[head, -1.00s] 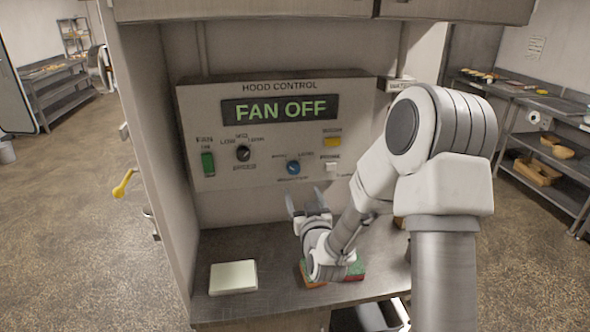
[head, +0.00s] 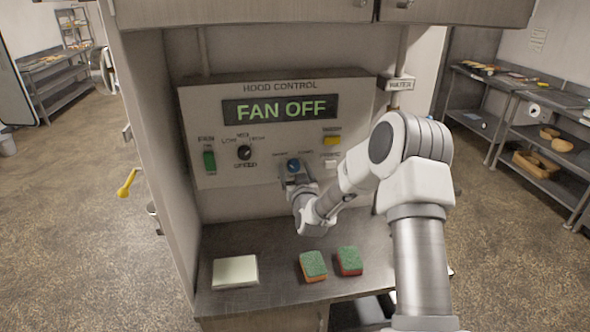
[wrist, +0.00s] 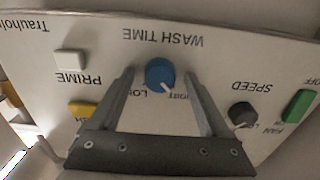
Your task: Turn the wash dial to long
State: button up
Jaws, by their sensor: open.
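The wash dial (head: 293,165) is a blue round knob low on the hood control panel, between a short and a long mark. In the wrist view the blue dial (wrist: 160,73) sits under the words WASH TIME, upside down there, and its white pointer line points down and slightly right in that picture. My gripper (head: 295,181) is at the panel just below the dial. In the wrist view my gripper (wrist: 159,82) has its two fingers apart, one on each side of the dial, with visible gaps. I cannot tell whether the fingertips reach the panel.
The panel (head: 355,100) reads FAN OFF. It also carries a green fan switch (head: 209,161), black speed knob (head: 243,153), yellow button (head: 332,140) and white prime button (head: 331,164). Two sponges (head: 314,267) (head: 349,261) and a pale block (head: 235,271) lie on the counter below.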

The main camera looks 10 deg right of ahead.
grip_shut()
dwell(0.4)
jog(key=shift+f+b, duration=0.15)
jog(key=shift+b, duration=0.3)
jog(key=m+b, duration=0.1)
jog(key=b, duration=0.1)
jog(key=m+b, duration=0.1)
jog(key=b, duration=0.2)
jog(key=shift+f+m, duration=0.25)
jog(key=shift+m, duration=0.05)
jog(key=m+b, duration=0.5)
jog(key=b, duration=0.3)
jog(key=shift+m, duration=0.3)
jog(key=m+b, duration=0.6)
jog(key=b, duration=0.2)
jog(key=shift+r, duration=0.15)
jog(key=m+b, duration=0.3)
jog(key=b, duration=0.1)
jog(key=shift+r+m, duration=0.2)
jog(key=shift+m, duration=0.2)
jog(key=shift+r+b, duration=0.1)
jog(key=shift+b, duration=0.2)
